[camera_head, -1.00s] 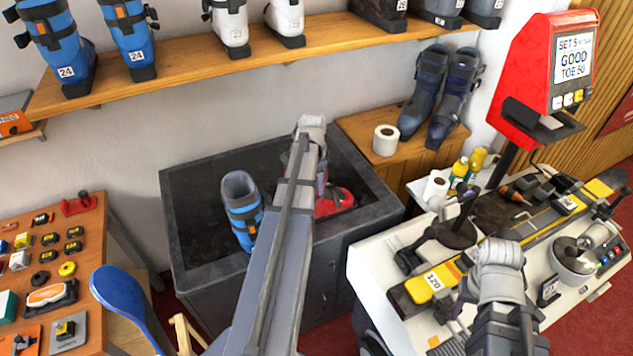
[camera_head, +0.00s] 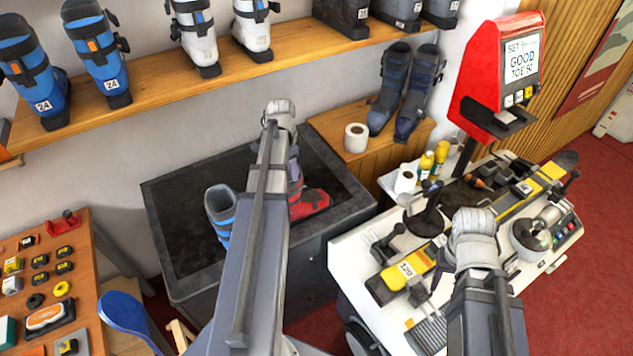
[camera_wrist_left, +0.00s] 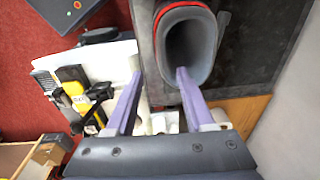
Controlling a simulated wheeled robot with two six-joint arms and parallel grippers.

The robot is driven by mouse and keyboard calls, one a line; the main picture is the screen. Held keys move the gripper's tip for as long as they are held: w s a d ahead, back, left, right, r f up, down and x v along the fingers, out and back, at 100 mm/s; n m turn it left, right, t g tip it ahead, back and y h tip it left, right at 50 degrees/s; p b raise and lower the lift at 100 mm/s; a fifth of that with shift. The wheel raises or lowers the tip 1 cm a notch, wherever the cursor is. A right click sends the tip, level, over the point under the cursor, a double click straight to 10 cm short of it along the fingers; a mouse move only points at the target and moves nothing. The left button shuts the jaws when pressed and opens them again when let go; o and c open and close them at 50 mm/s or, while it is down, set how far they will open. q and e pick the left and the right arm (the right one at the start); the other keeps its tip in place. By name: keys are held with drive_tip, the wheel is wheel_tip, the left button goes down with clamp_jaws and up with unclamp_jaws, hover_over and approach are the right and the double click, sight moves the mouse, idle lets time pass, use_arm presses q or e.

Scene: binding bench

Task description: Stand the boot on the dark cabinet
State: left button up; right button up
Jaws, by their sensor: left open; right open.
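The red boot (camera_head: 312,203) is on top of the dark cabinet (camera_head: 308,258), its toe pointing right and its upper part mostly behind my left arm. It looks upright. In the left wrist view its open cuff (camera_wrist_left: 190,48), grey inside with a red rim, faces the camera. My left gripper (camera_wrist_left: 157,85) is open. Its right finger overlaps the near edge of the cuff in that view; I cannot tell whether it touches. The left fingers are hidden behind my arm in the head view. My right arm is over the white bench, and its gripper does not show.
A blue boot (camera_head: 219,212) stands on the cabinet, left of my left arm and partly hidden. A wooden box (camera_head: 390,150) behind holds a paper roll (camera_head: 356,138) and dark boots. The white bench (camera_head: 350,262) with a yellow ski is to the right, an orange tool table (camera_head: 75,225) to the left.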

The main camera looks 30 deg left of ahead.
use_arm(q)
drive_tip(key=s+d, duration=0.2)
drive_tip(key=d, duration=2.1)
drive_tip(key=s+d+n, duration=0.1)
drive_tip(key=s+d, duration=0.3)
drive_tip(key=d, duration=0.4)
drive_tip(key=s+d+n+g+y, duration=0.1)
drive_tip(key=s+d, duration=0.4)
drive_tip(key=d, duration=0.4)
drive_tip(key=shift+s, duration=0.3)
use_arm(e)
drive_tip(key=shift+a, duration=0.1)
